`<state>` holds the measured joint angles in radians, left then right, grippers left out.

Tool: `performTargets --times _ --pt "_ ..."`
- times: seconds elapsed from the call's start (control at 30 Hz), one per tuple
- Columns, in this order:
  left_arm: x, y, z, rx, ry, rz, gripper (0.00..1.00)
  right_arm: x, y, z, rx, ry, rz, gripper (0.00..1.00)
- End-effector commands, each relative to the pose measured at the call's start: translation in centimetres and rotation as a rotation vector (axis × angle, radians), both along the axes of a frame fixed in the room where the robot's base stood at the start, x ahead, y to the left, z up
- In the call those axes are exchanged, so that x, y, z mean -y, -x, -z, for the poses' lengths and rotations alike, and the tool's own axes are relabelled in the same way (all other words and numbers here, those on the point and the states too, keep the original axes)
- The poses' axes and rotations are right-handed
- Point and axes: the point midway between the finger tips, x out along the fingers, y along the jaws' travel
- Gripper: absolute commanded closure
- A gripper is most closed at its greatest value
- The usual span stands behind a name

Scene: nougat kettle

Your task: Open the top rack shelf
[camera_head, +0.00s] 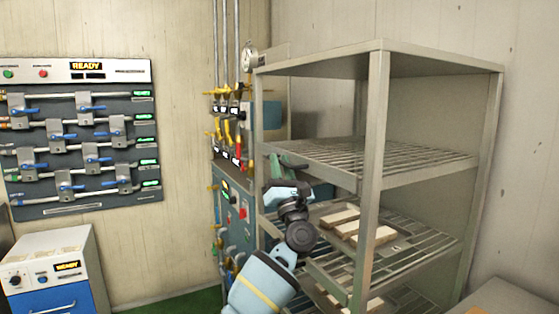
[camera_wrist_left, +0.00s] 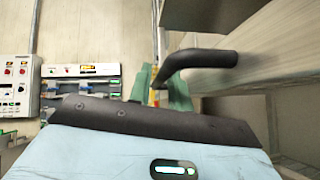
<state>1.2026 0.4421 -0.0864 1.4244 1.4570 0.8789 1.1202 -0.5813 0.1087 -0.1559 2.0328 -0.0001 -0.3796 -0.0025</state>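The top rack shelf (camera_head: 400,160) is a wire grid in the upper part of a grey metal rack and looks empty. My left gripper (camera_head: 284,161) is at its front left edge in the head view. In the left wrist view, a dark bent handle (camera_wrist_left: 205,58) sticks out from the pale shelf front (camera_wrist_left: 250,78). The handle's near end reaches the green fingers of my left gripper (camera_wrist_left: 160,92), with a narrow gap between them. I cannot tell whether they clamp the handle. My right gripper is out of view.
Lower wire shelves hold pale blocks (camera_head: 340,217). A rack post (camera_head: 370,180) stands at the front. A valve cabinet (camera_head: 235,205) with yellow pipes is close to the rack's left side. A lever panel (camera_head: 80,135) hangs on the wall; a blue-fronted unit (camera_head: 52,275) stands below.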

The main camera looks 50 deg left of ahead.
Motion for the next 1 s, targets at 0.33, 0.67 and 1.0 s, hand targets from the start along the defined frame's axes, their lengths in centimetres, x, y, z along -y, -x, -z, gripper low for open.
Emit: performTargets --times 0.33,0.67,1.0 --pt "-0.63 -0.31 -0.56 -0.001 0.001 0.000 0.80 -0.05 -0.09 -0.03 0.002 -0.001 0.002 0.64" --pt "-0.62 -0.28 -0.56 0.000 0.001 0.000 1.00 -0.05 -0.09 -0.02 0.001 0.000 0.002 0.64" --pt "-0.70 0.10 -0.59 0.000 0.001 -0.001 1.00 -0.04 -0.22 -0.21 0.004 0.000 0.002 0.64"
